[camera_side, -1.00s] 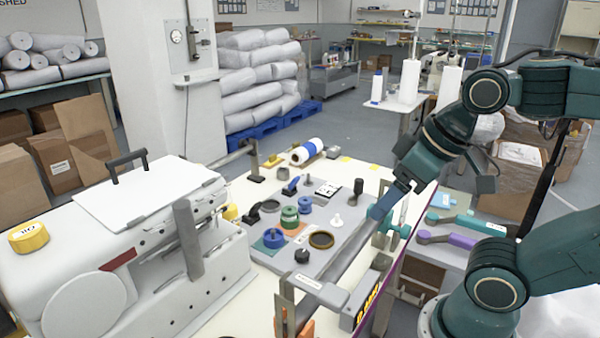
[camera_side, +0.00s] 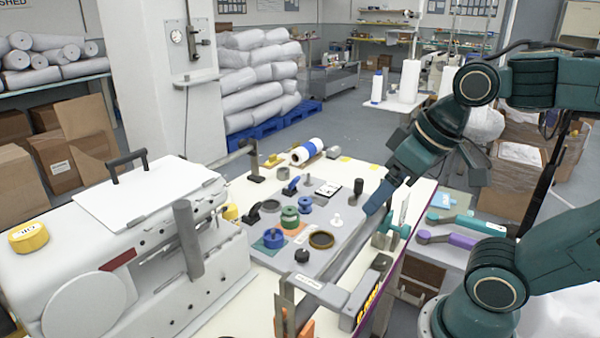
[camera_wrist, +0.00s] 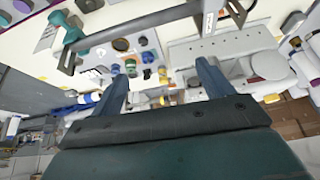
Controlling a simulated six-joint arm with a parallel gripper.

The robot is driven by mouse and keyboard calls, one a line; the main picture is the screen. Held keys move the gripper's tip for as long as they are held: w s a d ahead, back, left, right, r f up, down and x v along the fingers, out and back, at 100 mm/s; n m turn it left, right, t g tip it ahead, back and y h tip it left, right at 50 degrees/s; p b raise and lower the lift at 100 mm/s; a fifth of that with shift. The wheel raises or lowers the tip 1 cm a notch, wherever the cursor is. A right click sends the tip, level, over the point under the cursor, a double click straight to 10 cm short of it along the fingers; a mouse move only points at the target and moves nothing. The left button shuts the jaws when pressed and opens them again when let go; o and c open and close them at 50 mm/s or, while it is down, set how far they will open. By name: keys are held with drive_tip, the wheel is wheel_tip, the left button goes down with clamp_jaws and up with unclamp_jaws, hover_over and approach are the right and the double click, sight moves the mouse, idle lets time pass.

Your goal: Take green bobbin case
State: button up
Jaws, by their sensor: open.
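A dark ring dish (camera_side: 321,240) and a black knob (camera_side: 302,256) are near the bobbin pieces. A white sewing machine (camera_side: 150,250) stands to the left. A long grey bar (camera_side: 350,260) runs along the plate's right side. A blue-banded spool (camera_side: 308,151) lies behind.

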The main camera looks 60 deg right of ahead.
drive_tip(key=w+d+m+g, duration=0.1)
drive_tip(key=w+d+m, duration=0.3)
drive_tip(key=w, duration=0.7)
drive_tip(key=w+d+m+g, duration=0.2)
drive_tip(key=w+d+m, duration=0.25)
drive_tip(key=w, duration=0.55)
drive_tip(key=w+d+f+m+g, duration=0.1)
drive_tip(key=w+d+f+m, duration=0.3)
drive_tip(key=f, duration=0.4)
drive_tip(key=w+d+f+m+g, duration=0.1)
drive_tip(key=w+d+f+m, duration=0.3)
drive_tip(key=w+d+f, duration=0.3)
wheel_tip(320, 180, down, 2)
drive_tip(key=shift+w+f, duration=0.2)
drive_tip(key=shift+w, duration=0.95)
wheel_tip(320, 180, down, 7)
drive_tip(key=shift+f, duration=0.75)
